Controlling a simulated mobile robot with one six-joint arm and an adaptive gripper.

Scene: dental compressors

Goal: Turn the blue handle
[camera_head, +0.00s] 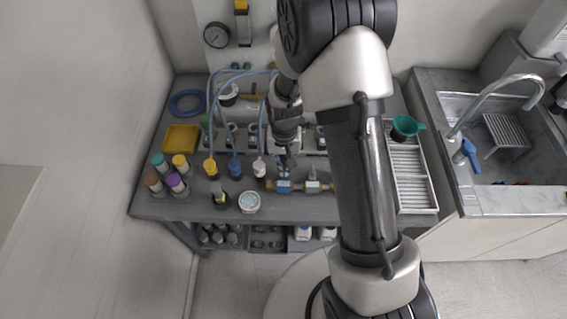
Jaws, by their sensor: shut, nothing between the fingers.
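My gripper (284,170) points down over the workbench, small in the picture, with its fingers shut and empty. Just below its tips lies a brass valve assembly (285,187) with blue parts, near the front of the bench. A small blue piece near the fingertips looks like its handle, but the gripper partly covers it. I cannot tell whether the fingers touch it. Another blue lever-like part (468,155) is at the left edge of the sink, well away from my gripper.
Capped bottles (180,165) and a yellow tray (181,138) stand at the left of the bench (160,208). A white round jar (249,202) is left of the valve. A slatted rack (410,180) with a green funnel (405,127) is right. Blue hoses hang behind.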

